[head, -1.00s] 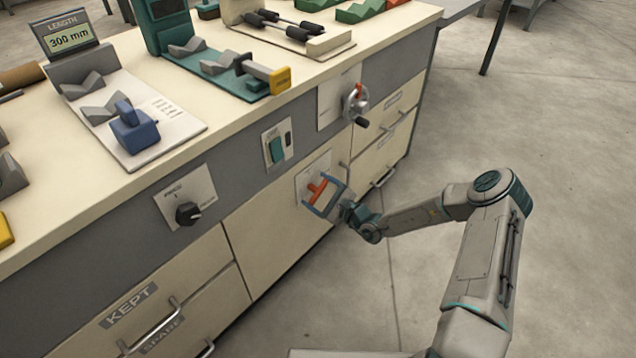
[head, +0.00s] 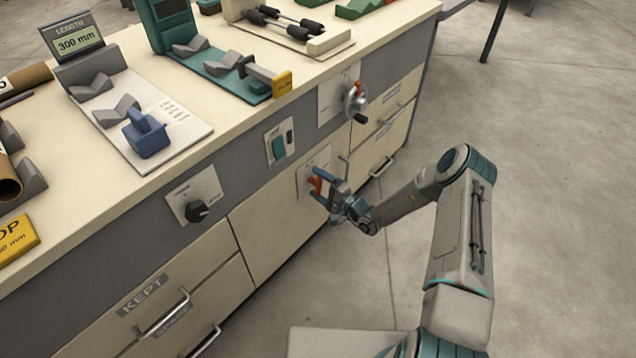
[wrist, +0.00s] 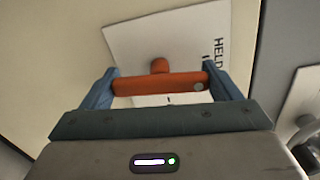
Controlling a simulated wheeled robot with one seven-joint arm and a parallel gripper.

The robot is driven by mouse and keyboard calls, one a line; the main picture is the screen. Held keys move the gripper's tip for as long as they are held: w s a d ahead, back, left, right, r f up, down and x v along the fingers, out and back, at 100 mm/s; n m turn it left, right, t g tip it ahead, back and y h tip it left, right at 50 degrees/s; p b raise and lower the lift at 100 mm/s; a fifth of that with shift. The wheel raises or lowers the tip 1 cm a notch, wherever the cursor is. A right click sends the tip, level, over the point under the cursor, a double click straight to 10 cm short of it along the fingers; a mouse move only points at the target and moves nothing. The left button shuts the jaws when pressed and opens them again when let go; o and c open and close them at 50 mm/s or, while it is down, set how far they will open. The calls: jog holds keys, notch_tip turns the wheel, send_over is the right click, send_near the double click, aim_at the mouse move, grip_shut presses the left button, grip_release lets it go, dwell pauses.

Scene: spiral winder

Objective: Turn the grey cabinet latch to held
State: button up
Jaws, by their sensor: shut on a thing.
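The latch has an orange-red handle (head: 315,184) on a white plate (head: 304,172) fixed to the front of the grey and cream cabinet. In the wrist view the handle (wrist: 160,83) is a crossbar on a short round stem, with a pale dot at its right end. The plate (wrist: 135,42) shows the word HELD at its right side. My gripper (wrist: 162,84) has its two blue fingers shut on the two ends of the bar. In the head view my gripper (head: 325,184) is at the plate and partly covers the handle.
A teal switch (head: 279,146) and a black knob (head: 196,211) sit left of the latch on the cabinet front. Drawer handles (head: 383,167) project nearby.

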jog(key=shift+w+d+n, duration=0.15)
jog(key=shift+n, duration=0.75)
jog(key=o, duration=0.9)
jog(key=shift+c, duration=0.2)
jog(key=p+v, duration=0.1)
jog(key=v, duration=1.2)
jog(key=shift+s+d+p, duration=0.25)
jog(key=shift+d+p, duration=0.05)
jog(key=shift+p, duration=0.1)
